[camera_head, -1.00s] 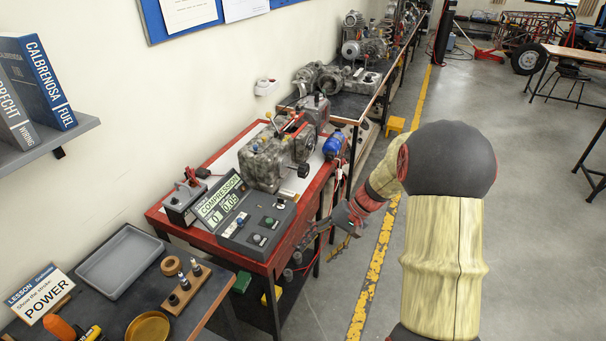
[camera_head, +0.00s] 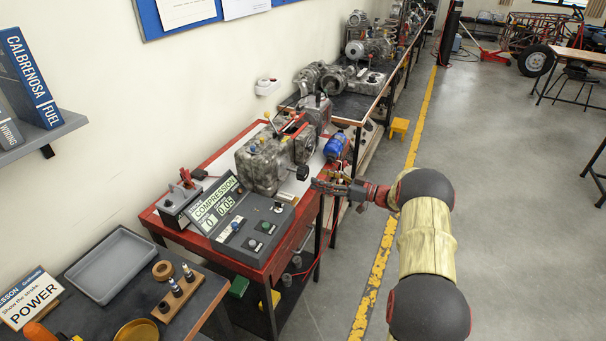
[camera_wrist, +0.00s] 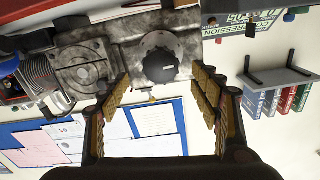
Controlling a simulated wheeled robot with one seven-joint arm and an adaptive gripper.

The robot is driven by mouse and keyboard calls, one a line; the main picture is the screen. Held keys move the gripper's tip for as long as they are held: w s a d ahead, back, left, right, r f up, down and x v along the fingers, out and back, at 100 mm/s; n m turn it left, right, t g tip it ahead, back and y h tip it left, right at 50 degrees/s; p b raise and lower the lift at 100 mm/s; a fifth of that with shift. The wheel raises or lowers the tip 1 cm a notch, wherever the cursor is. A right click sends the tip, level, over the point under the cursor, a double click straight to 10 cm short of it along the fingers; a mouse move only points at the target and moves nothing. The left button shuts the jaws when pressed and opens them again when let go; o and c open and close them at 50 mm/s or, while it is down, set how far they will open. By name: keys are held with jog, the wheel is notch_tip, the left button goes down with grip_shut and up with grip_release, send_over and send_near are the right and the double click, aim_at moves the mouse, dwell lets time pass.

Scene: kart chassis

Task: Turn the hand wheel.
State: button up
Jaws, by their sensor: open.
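A round grey metal disc with a dark knob at its middle, which looks like the hand wheel (camera_wrist: 151,42), is on the engine's face in the wrist view. In the head view a dark knob (camera_head: 303,172) juts from the right side of the grey engine (camera_head: 262,163). My gripper (camera_head: 318,184) is beside this knob, pointing left over the bench's right edge. In the wrist view my gripper (camera_wrist: 161,84) is open, its fingers spread to both sides of the knob, with nothing held. I cannot tell whether the fingertips touch it.
The red-edged bench (camera_head: 283,245) carries a compression display box (camera_head: 243,222) in front of the engine. A blue cylinder (camera_head: 336,146) stands just beyond my gripper. A dark table with a grey tray (camera_head: 108,263) is at the lower left.

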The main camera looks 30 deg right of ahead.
aim_at(307, 175)
jog(key=shift+b+x, duration=0.8)
jog(key=shift+x, duration=3.1)
jog(key=shift+c, duration=1.4)
jog(key=shift+s, duration=0.1)
jog(key=c, duration=0.8)
jog(key=shift+c, duration=0.3)
jog(key=shift+f+m, duration=0.1)
jog(key=shift+m, duration=0.2)
